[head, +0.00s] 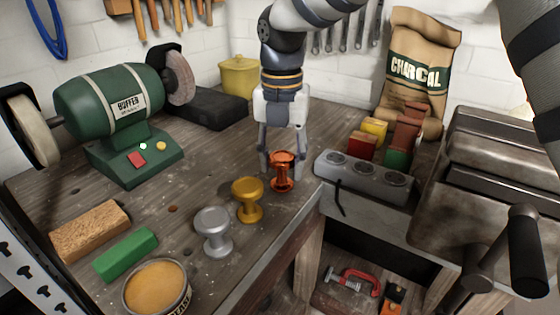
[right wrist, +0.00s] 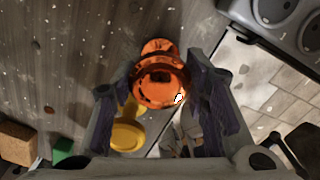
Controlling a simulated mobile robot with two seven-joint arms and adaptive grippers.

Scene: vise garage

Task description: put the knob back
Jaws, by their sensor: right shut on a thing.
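A shiny orange-copper knob (head: 282,178) is upright near the bench's front edge in the head view. My right gripper (head: 281,157) reaches down over it from above, its fingers on either side of the knob's head, shut on it. In the right wrist view the orange knob (right wrist: 160,84) sits between the fingertips. I cannot tell whether its base touches the bench. A yellow-gold knob (head: 247,199) and a silver knob (head: 213,231) stand in a row to its left. My left gripper is not in view.
A green buffer (head: 110,105) stands at the back left. A brown block (head: 90,230), a green bar (head: 125,254) and a round tin (head: 157,287) lie at the front left. A grey unit with dials (head: 365,178), a charcoal bag (head: 418,70) and a grill (head: 490,180) are right.

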